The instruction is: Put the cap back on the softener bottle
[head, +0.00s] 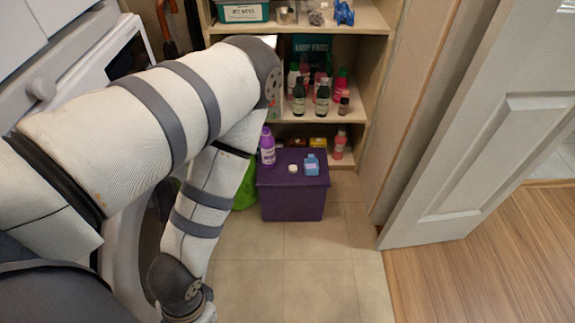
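A small blue bottle (312,165) stands on the top of a purple box (293,204). A small white cap-like piece (293,168) lies just left of it on the same top, apart from it. A taller purple bottle (267,147) stands upright at the box's back left corner. I cannot tell from labels which bottle is the softener. The blue bottle's mouth is too small to make out. My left arm crosses the left half of the head view and bends down to the bottom edge, where its gripper is out of view. My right gripper is also out of view.
A wooden shelf (376,75) behind the box holds several bottles, with a teal box (242,12) on its top board. A green item (245,188) is beside the box. A white door (480,120) stands open at right. The tiled floor (310,270) in front is clear.

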